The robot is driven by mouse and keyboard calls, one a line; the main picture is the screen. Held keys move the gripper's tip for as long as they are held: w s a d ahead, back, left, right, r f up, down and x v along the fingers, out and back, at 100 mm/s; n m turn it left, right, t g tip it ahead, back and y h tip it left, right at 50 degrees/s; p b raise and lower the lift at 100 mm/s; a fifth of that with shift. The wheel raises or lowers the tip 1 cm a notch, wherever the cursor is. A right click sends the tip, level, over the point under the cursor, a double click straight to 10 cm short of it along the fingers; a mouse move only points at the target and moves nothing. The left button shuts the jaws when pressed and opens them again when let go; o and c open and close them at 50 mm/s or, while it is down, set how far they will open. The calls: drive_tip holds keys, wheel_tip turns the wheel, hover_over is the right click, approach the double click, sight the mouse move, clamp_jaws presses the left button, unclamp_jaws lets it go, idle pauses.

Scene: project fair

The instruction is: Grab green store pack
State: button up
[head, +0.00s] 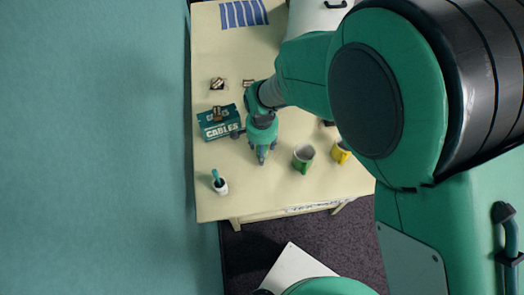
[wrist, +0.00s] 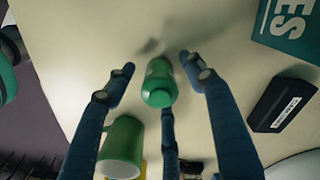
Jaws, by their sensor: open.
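A small green cylinder-shaped pack (wrist: 158,84) stands on the cream table (wrist: 225,50), between the fingers of my gripper (wrist: 157,62) in the wrist view. I see no label on it. My gripper is open, with its blue fingers spread on either side of the pack and a gap showing at each side. In the head view my gripper (head: 262,158) points down over the table (head: 240,195) and hides the pack.
A green mug (head: 303,157) stands close by on the right, with a yellow mug (head: 341,152) beyond it. A teal CABLES box (head: 219,121) lies left of my gripper. A black labelled block (wrist: 283,103) is near the box.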

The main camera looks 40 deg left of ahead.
idle(0.3)
drive_tip(key=c, duration=1.3)
drive_tip(key=shift+r, duration=0.15)
drive_tip(key=shift+r, duration=0.55)
wheel_tip(320, 180, up, 2)
drive_tip(key=shift+r, duration=0.1)
drive_tip(key=s+d, duration=0.3)
drive_tip(key=d, duration=0.1)
drive_tip(key=s+d+r+p, duration=0.1)
drive_tip(key=s+d, duration=0.2)
drive_tip(key=d, duration=0.1)
drive_tip(key=s+d, duration=0.3)
drive_tip(key=d, duration=0.1)
drive_tip(key=shift+s+d+r, duration=0.25)
drive_tip(key=shift+s+d, duration=0.05)
drive_tip(key=shift+d, duration=0.1)
